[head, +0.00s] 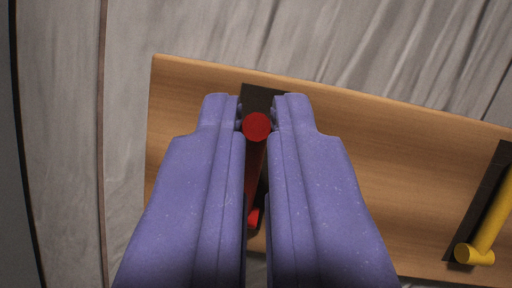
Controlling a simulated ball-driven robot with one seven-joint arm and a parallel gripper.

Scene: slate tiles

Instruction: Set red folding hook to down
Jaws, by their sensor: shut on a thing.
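The red folding hook (257,127) is on a dark plate on a wooden board, seen in the head view. Its round red end lies between my fingertips. A red arm runs down from it between the fingers to a second red end lower down. My gripper (257,118) has two purple fingers, shut on the red round end from left and right. The fingers hide much of the dark plate and the sides of the hook.
The wooden board (390,160) runs across the view, tilted down to the right. A yellow hook (490,225) sits on another dark plate at the right. Grey streaked surface (250,40) lies behind the board.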

